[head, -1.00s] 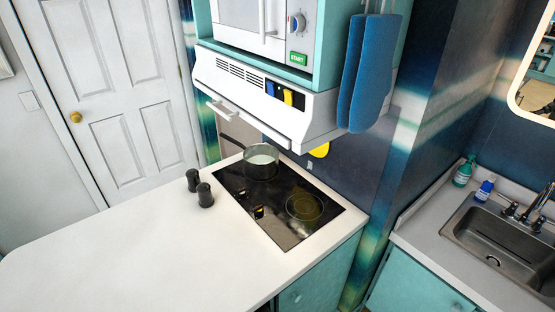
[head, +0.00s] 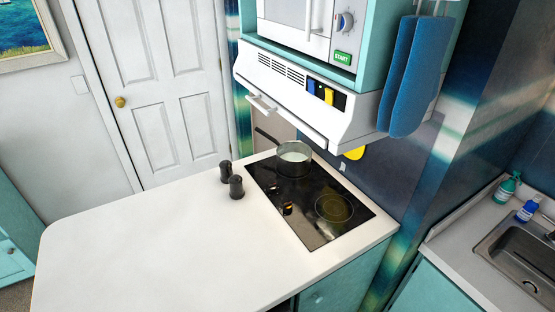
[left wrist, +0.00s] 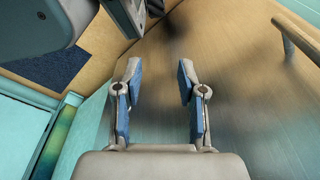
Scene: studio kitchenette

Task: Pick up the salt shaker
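Two dark shakers stand upright close together on the white counter (head: 150,235), just left of the cooktop. One shaker (head: 225,171) is farther back; the other shaker (head: 236,187) is nearer. I cannot tell which one holds salt. My left gripper (left wrist: 160,75) shows in the left wrist view, with its two blue-padded fingers apart and nothing between them, above a wooden floor. Neither gripper shows in the head view, and no shaker shows in the left wrist view.
A pot (head: 294,158) sits on the back of the black cooktop (head: 290,215). A range hood (head: 290,95) and blue oven mitts (head: 415,80) hang above. Bottles (head: 507,187) stand by the sink (head: 515,255) at right. The counter left of the shakers is clear.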

